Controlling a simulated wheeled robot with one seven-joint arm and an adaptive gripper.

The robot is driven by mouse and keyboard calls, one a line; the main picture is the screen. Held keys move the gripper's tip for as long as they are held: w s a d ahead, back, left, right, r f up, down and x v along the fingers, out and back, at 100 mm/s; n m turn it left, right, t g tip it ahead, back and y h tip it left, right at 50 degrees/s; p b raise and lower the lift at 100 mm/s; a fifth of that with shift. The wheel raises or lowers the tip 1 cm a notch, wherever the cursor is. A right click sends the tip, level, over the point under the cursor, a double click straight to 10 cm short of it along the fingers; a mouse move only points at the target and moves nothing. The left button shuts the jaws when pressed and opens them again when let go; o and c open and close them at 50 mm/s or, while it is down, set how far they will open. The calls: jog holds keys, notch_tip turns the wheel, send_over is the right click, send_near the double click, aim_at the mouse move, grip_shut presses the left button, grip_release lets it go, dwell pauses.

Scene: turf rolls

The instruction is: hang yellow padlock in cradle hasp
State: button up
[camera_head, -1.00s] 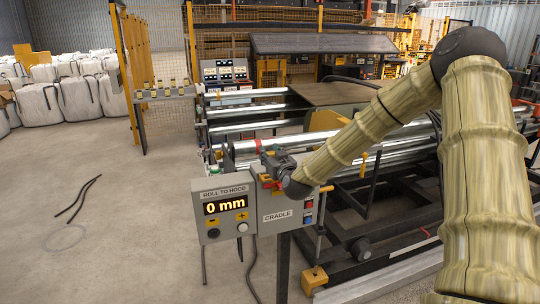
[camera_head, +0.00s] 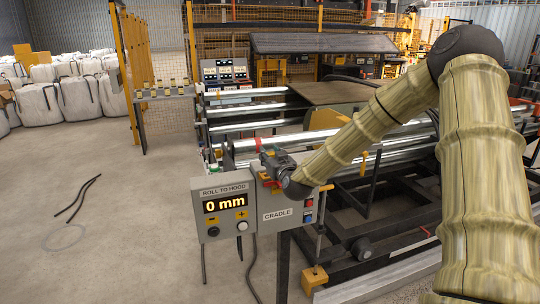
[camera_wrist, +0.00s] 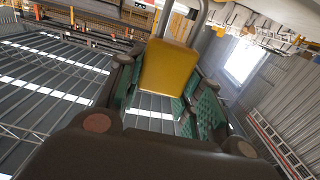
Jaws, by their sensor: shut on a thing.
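The yellow padlock (camera_wrist: 168,68) is between the green finger pads of my gripper (camera_wrist: 165,88) in the wrist view. Its grey shackle (camera_wrist: 203,18) points to the top of that view, and its upper end is cut off by the frame. In the head view my gripper (camera_head: 270,163) is at the top of the grey cradle box (camera_head: 282,214), beside a small red part (camera_head: 267,181). My wrist hides part of that area. I cannot make out the hasp clearly or tell whether the shackle touches it.
A grey panel (camera_head: 222,193) reading 0 mm adjoins the cradle box on the left. Metal rollers (camera_head: 250,146) lie behind it. A post with a yellow foot (camera_head: 314,279) stands at right. The concrete floor (camera_head: 110,235) at left is mostly clear.

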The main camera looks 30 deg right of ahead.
jog(key=shift+f+b, duration=1.45)
jog(key=shift+f, duration=0.6)
jog(key=o, duration=1.1)
jog(key=shift+o, duration=0.2)
jog(key=v, duration=1.2)
jog(key=shift+r, duration=0.1)
